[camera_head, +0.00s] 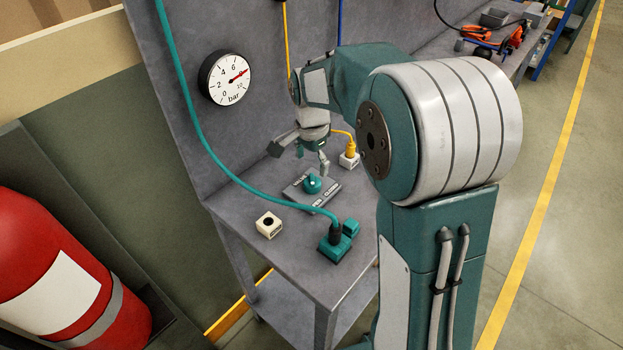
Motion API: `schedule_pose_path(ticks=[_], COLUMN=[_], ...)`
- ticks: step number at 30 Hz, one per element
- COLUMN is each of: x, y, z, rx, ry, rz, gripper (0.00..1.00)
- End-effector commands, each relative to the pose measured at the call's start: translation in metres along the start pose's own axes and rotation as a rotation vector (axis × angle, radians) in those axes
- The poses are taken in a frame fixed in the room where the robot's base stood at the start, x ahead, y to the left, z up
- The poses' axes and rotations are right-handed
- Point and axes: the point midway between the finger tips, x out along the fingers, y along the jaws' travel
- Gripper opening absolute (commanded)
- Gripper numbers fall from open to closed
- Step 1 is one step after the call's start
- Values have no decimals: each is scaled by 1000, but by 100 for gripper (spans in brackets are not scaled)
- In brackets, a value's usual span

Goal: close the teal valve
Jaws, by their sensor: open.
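The teal valve (313,184) is a round knob on a dark grey plate (297,194) with small pale labels, too small to read for sure. It sits on the grey metal bench. My gripper (299,158) hangs just above and behind the valve, fingers spread and nothing between them. One finger reaches out to the left; the other points down near the knob's right rear side. I cannot tell whether it touches the knob. The knob's handle direction is hard to make out.
A teal hose runs down to a teal connector block (335,256) in front of the valve. A white socket (269,225) stands to the left, and a yellow plug (350,150) behind right. A pressure gauge (225,78) hangs on the panel. A red cylinder (60,275) is at lower left.

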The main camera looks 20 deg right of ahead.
Motion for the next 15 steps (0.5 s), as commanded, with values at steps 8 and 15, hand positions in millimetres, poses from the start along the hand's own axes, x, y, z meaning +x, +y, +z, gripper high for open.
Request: schedule_pose_path(ticks=[8,15], x=[46,59], y=[1,1], z=[0,0], rx=[-1,-1], ry=[-1,0], rz=[2,-1], gripper=[95,95])
